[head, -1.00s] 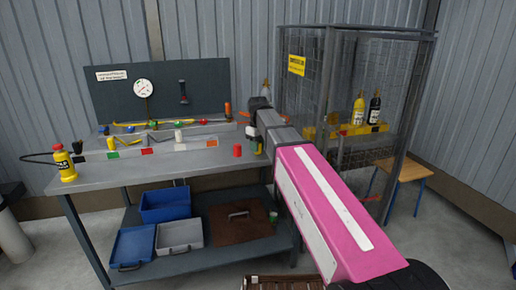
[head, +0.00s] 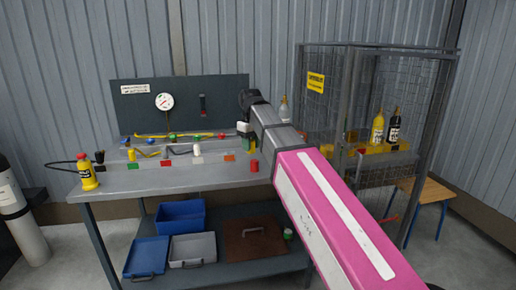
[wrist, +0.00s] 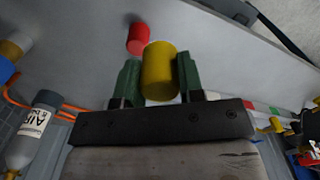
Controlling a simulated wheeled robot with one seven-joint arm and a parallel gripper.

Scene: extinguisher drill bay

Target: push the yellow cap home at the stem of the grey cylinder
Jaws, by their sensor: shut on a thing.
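My gripper (wrist: 158,80) has two green fingers shut on the yellow cap (wrist: 158,72), seen large between them in the wrist view. In the head view my gripper (head: 245,136) is over the right end of the workbench, and the cap is hard to make out there. A grey cylinder labelled AIR (wrist: 32,137) shows at the lower left of the wrist view, apart from the cap. A grey bottle (head: 284,108), probably the same cylinder, stands behind my arm by the cage in the head view. Its lower part is hidden, and its stem is too small to judge.
A red cap (head: 254,167) stands on the workbench (head: 160,181) near my gripper. A yellow bottle (head: 86,174) is at the bench's left end. The wire cage (head: 340,105) holds yellow and black bottles. The bench's front left is mostly clear.

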